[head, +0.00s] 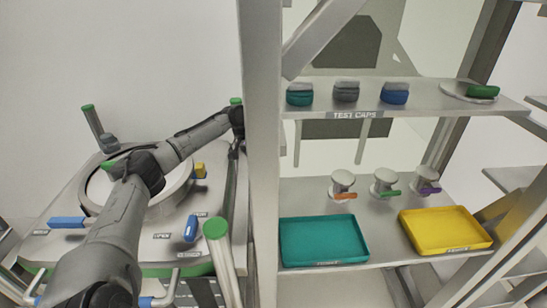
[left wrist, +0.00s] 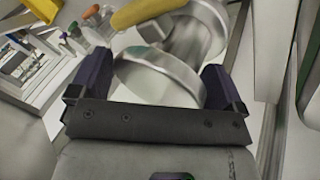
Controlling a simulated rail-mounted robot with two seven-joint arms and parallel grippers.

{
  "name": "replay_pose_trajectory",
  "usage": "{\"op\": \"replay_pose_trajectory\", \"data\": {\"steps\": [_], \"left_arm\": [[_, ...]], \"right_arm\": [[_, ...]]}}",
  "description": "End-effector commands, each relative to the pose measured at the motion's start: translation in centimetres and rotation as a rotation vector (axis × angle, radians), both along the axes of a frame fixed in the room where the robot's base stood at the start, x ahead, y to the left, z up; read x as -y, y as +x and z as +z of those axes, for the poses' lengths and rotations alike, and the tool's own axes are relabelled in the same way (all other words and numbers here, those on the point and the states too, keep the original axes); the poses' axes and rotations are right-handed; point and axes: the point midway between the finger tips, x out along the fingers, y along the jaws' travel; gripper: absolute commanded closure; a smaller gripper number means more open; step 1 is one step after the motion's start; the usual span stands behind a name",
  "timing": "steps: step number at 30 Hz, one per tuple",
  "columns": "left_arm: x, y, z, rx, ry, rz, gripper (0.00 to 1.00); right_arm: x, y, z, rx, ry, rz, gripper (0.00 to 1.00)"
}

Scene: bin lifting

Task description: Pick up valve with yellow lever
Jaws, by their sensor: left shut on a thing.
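The valve with the yellow lever (left wrist: 150,12) fills the top middle of the left wrist view, with its round silver flanges (left wrist: 158,78) close to the camera. My left gripper (left wrist: 155,88) has its two dark fingers on either side of the near flange and is shut on the valve. In the head view my left arm reaches right to a grey shelf post, and the post hides the gripper and the valve. My right gripper is in neither view.
Valves with orange (head: 345,195), green (head: 384,192) and purple (head: 428,187) levers stand on the lower shelf. A teal tray (head: 323,262) and a yellow tray (head: 447,248) lie before them. Test caps (head: 346,91) sit above. The post (head: 262,160) stands beside my arm.

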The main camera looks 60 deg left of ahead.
Motion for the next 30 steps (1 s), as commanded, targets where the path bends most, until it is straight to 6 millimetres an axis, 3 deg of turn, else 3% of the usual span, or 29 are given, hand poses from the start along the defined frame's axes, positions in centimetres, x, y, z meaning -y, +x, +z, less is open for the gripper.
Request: {"op": "replay_pose_trajectory", "data": {"steps": [9, 30], "left_arm": [[-1.3, -2.2, 0.0, -0.001, 0.004, 0.001, 0.61], [-2.6, -4.4, 0.2, 0.003, 0.000, -0.001, 0.61]], "right_arm": [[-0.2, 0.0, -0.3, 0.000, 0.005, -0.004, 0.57], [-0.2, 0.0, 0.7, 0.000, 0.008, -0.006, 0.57]]}}
